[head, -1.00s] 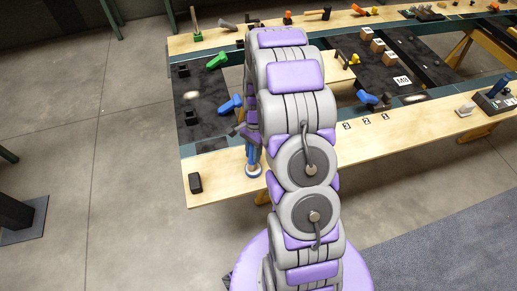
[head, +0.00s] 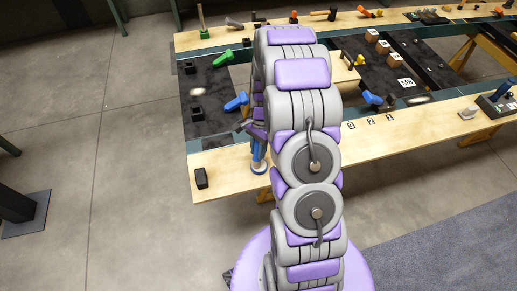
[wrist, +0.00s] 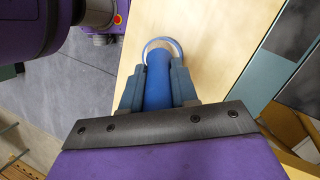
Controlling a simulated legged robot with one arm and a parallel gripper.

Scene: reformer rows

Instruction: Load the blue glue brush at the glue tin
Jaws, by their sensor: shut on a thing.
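My gripper (wrist: 158,100) is shut on an upright blue cylinder, the handle of the blue glue brush (wrist: 158,78). In the head view the blue brush (head: 258,152) shows low at the front edge of the near bench, partly behind my arm. A pale disc with a blue rim (head: 259,167) lies at its lower end, and it also shows in the wrist view (wrist: 163,45). I cannot tell whether this rim is the glue tin or part of the brush, nor whether it touches the bench. No other glue tin can be made out.
The near bench (head: 225,165) is pale wood with a small black block (head: 201,178) at its left end. Behind it, dark panels carry a blue handled item (head: 236,102) and a green one (head: 222,58). Tools line the far bench (head: 350,22). Open floor lies left.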

